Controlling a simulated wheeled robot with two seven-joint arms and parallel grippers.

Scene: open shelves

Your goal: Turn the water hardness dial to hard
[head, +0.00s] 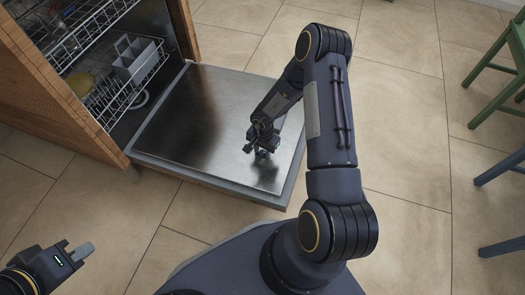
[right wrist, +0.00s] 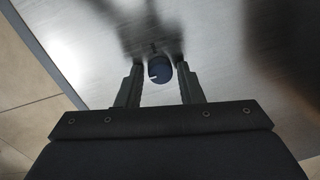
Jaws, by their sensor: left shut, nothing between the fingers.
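The water hardness dial (right wrist: 160,69) is a small dark blue round knob on the steel inner face of the lowered dishwasher door (head: 190,110). A short white mark shows on its left side in the right wrist view. My right gripper (head: 262,152) is over the door, pointing down at it. In the right wrist view its two fingers (right wrist: 159,72) stand on either side of the dial, with a small gap at each side. My left gripper (head: 82,252) is shut and empty at the lower left, away from the door.
The open dishwasher has an upper rack (head: 78,35) and a lower rack (head: 125,80) with a grey basket (head: 134,62). Tiled floor lies around the door. Green stool legs (head: 492,68) and blue stool legs (head: 500,168) stand at the right edge.

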